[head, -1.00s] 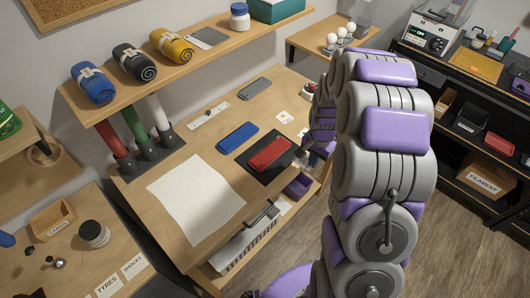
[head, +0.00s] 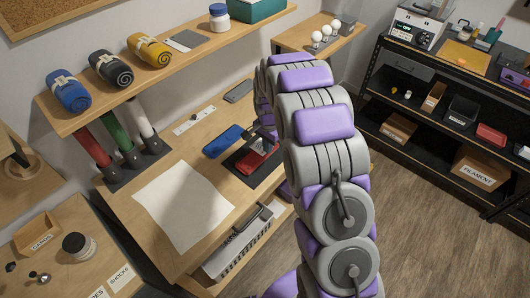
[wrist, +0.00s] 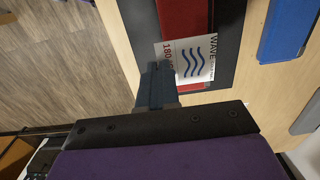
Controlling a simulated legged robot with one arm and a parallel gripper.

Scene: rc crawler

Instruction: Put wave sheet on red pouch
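The red pouch (head: 250,163) lies on a dark mat (head: 237,173) on the wooden workbench. In the wrist view the pouch (wrist: 182,16) is partly covered by the wave sheet (wrist: 195,60), a white sheet with blue wavy lines and the word WAVE. My gripper (wrist: 160,72) appears shut on the near left edge of the sheet, its dark fingers together over the pouch and mat. Whether the sheet touches the pouch or hovers just above it, I cannot tell. In the head view my arm hides much of the gripper.
A blue pouch (head: 222,141) lies beside the mat, also in the wrist view (wrist: 288,28). A grey slab (head: 238,91) lies farther back. A large blank white sheet (head: 183,205) covers the bench's near part. A shelf with rolled cloths (head: 110,70) stands above the bench's left.

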